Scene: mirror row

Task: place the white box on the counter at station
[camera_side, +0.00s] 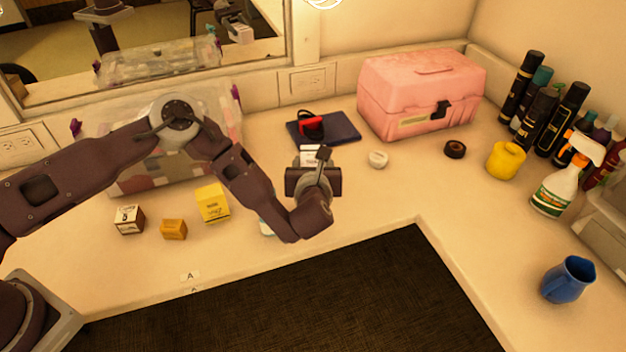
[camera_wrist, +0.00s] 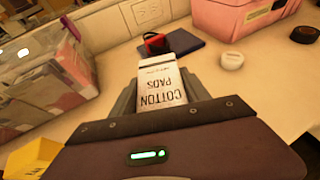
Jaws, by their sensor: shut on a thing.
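In the side view only a pale part of the white box (camera_side: 309,153) shows beyond my gripper (camera_side: 313,168), which hides the rest. I cannot tell how far it is above the counter (camera_side: 390,195). A station label "A" (camera_side: 190,276) is on the counter near its front edge, at the left.
A small white-fronted box (camera_side: 128,219), an orange-brown box (camera_side: 173,229) and a yellow box (camera_side: 213,203) stand behind label A. A clear bin (camera_side: 150,175), blue pad (camera_side: 340,127) and pink case (camera_side: 420,90) are at the back. Bottles and a blue jug (camera_side: 568,280) are right.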

